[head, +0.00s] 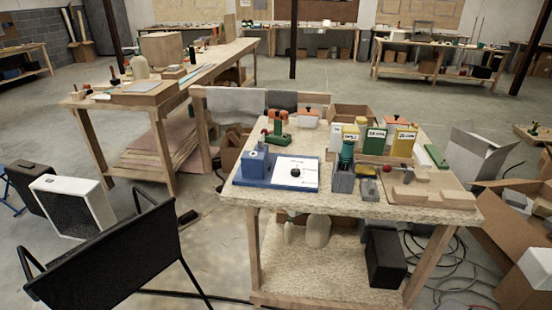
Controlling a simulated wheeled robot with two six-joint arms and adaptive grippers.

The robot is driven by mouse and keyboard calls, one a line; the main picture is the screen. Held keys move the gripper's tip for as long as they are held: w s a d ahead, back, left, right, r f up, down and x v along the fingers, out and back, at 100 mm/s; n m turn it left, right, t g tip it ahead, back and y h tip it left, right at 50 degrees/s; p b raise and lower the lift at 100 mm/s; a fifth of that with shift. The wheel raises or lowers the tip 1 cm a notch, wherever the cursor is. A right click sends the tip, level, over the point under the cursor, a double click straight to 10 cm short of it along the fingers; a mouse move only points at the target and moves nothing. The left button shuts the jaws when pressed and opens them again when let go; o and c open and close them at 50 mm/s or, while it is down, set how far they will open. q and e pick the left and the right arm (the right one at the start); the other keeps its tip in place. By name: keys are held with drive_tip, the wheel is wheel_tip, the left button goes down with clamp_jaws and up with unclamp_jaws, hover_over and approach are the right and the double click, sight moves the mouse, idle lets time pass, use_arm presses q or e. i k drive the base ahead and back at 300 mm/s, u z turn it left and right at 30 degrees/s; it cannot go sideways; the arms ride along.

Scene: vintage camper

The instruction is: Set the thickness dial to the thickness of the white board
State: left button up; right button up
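A blue tray (230,183) lies on the front left of the near workbench. On it is a white panel (309,180) with a dark round knob (295,172), likely the thickness dial. Small marks are on the panel, too small to read. Behind it to the right, upright coloured boards stand in a row: a white board (336,138), a green board (375,143) and a yellow board (404,143). Each seems to carry a label with dark writing that I cannot read clearly. Neither of my grippers is in view.
The workbench (445,213) also holds a blue block (253,164), a green tool (277,128), a grey bin (343,180) and a wooden piece (420,192). A black chair (110,255) stands at the front left. Boxes and cables lie on the floor to the right.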

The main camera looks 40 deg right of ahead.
sight(296, 172)
drive_tip(key=z, duration=0.45)
drive_tip(key=i, duration=0.75)
drive_tip(key=z, duration=0.8)
